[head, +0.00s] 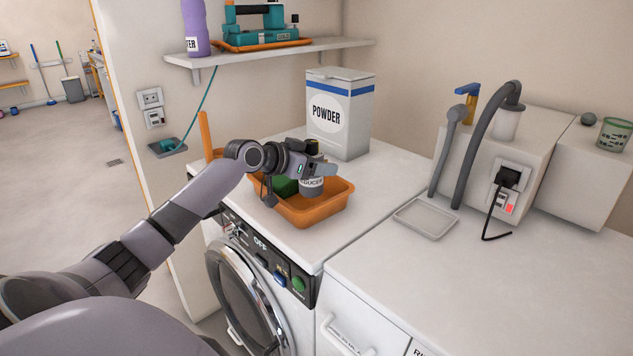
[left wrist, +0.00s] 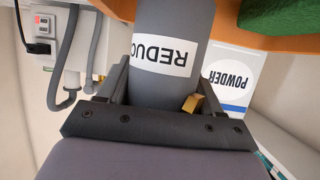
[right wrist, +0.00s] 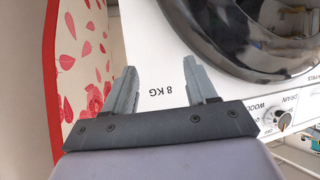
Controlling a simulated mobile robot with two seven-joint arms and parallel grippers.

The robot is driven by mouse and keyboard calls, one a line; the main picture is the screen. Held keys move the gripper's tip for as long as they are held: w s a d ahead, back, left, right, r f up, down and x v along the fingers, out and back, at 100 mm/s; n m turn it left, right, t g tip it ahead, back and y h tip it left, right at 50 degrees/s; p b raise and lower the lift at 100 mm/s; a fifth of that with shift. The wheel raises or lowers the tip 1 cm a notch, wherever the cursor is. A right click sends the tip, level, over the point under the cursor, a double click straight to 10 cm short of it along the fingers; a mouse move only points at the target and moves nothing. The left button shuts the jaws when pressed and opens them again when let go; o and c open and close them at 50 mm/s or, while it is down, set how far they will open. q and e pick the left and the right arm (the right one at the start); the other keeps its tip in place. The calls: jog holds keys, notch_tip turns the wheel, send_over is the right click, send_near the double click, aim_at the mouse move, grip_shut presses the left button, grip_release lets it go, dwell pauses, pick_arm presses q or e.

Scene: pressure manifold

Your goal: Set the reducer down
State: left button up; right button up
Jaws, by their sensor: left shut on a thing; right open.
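The reducer (head: 312,185) is a grey cylinder with a white label. It shows in the left wrist view (left wrist: 172,50) with "REDUC" readable. My left gripper (head: 318,170) is shut on it, and the reducer is at the orange tray (head: 318,214) on top of the washing machine. I cannot tell whether its base touches the tray floor. A green thing (head: 285,186) is beside it in the tray. My right gripper (right wrist: 165,90) is open and empty in the right wrist view, in front of the washing machine's front.
A white powder box (head: 341,115) stands behind the tray. A shallow grey dish (head: 425,219), grey hoses (head: 478,130) and a black plug (head: 509,178) are to the right. The counter's front right is clear. A shelf (head: 270,51) hangs above. A patterned red-edged board (right wrist: 80,60) is near my right gripper.

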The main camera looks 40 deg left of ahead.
aim_at(315, 180)
pick_arm(q)
jog(key=shift+f, duration=2.2)
jog(key=shift+f+b, duration=0.25)
jog(key=shift+b, duration=0.05)
jog(key=o, duration=1.2)
jog(key=shift+c, duration=0.2)
jog(key=shift+r, duration=0.2)
jog(key=shift+s, duration=0.15)
jog(key=v, duration=0.9)
jog(key=shift+s, duration=0.2)
jog(key=shift+v, duration=1.15)
